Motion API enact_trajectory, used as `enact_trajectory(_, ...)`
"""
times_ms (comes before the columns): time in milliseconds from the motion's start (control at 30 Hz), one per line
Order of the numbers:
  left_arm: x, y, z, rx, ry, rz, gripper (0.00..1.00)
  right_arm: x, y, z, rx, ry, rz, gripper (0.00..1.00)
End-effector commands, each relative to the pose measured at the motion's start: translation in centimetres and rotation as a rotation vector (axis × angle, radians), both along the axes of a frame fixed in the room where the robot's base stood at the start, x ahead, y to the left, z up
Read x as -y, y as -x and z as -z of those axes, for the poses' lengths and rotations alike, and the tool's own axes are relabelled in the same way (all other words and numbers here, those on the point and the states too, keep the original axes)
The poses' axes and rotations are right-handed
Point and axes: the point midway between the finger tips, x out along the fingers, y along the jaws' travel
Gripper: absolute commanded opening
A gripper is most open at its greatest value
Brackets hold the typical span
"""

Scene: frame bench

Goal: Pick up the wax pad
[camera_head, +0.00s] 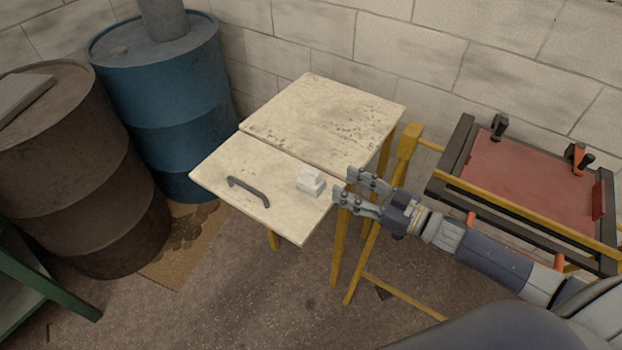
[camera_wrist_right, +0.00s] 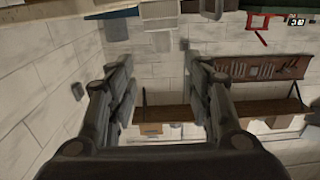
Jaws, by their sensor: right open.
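A small white block (camera_head: 311,183), which looks like the wax pad, rests on the pale front panel of the worn table, near its right edge. My right gripper (camera_head: 346,183) is open and empty, just right of the block, with its fingers pointing left toward it. In the head view the fingertips look close to the block, but whether they are above or level with it is hard to tell. In the right wrist view the open fingers (camera_wrist_right: 160,85) have nothing between them but distant wall, and the block cannot be made out. My left gripper is not in view.
The pale table (camera_head: 325,115) has yellow legs, and a dark handle (camera_head: 248,191) lies on its front panel, left of the block. A blue barrel (camera_head: 165,100) and a rusty barrel (camera_head: 75,170) stand left. A red-topped frame bench (camera_head: 535,180) stands right.

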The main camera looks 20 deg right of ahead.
Motion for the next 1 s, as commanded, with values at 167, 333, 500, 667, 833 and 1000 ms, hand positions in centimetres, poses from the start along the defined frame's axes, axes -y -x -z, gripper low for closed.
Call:
enact_trajectory(167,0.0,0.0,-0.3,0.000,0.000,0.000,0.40,-1.4,-1.5,-0.5,0.008,-0.005,-0.008,0.47)
enact_trajectory(333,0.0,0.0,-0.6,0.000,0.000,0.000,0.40,-2.7,-3.3,-0.4,0.006,-0.004,-0.006,0.47)
enact_trajectory(500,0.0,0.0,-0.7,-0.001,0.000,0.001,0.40,-3.5,-4.1,-0.3,0.005,-0.001,-0.006,0.47)
enact_trajectory(667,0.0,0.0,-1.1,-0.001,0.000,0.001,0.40,-4.3,-5.0,-0.3,0.005,-0.004,-0.005,0.47)
enact_trajectory(833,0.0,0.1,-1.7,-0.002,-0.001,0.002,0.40,-5.9,-7.0,-0.1,0.006,-0.004,-0.004,0.47)
enact_trajectory(1000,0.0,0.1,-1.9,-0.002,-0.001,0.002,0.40,-6.8,-8.1,0.2,0.004,-0.002,-0.005,0.47)
